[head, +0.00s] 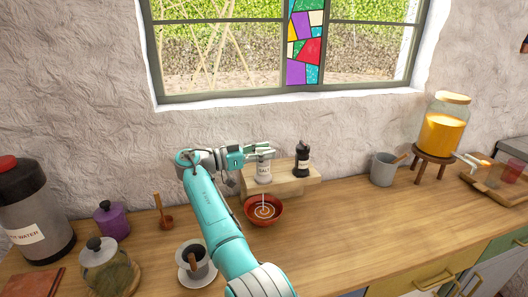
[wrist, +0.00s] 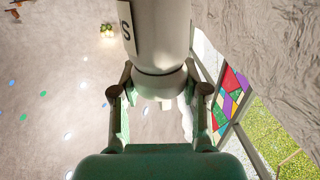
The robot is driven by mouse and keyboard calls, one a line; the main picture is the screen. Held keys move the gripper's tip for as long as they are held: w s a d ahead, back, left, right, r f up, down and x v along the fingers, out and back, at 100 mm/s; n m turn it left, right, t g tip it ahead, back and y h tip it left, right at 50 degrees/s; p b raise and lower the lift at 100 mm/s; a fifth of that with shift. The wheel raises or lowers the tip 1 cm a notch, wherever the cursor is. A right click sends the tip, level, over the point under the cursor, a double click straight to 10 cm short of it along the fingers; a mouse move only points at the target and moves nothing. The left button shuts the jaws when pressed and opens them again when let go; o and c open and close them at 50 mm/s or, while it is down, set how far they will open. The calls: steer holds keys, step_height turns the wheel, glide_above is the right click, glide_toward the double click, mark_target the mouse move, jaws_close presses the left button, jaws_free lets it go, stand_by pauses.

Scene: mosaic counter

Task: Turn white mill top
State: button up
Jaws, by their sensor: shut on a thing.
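The white mill (head: 264,173) stands upright on a low wooden block (head: 288,185) against the wall, with a label on its side. In the wrist view its pale body (wrist: 162,35) carries a label with the letter S. My gripper (head: 263,151) reaches in from the left at the height of the mill's top. In the wrist view my gripper's fingers (wrist: 158,92) lie on both sides of the rounded white mill top (wrist: 156,84) and are shut on it. Parts of the top are hidden by the fingers in the head view.
A black mill (head: 302,160) stands close on the right on the same block. A red bowl (head: 250,214) sits in front, with a thin white streak above it. A grey mug (head: 383,170) is to the right. A cup (head: 193,259) on a saucer stands left of my arm.

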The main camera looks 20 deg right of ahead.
steer(key=shift+f+m+g, duration=0.25)
steer(key=shift+m+g, duration=0.25)
steer(key=shift+g, duration=0.2)
stand_by(1.1)
steer(key=o, duration=1.2)
steer(key=shift+r, duration=0.1)
step_height(320, 180, up, 10)
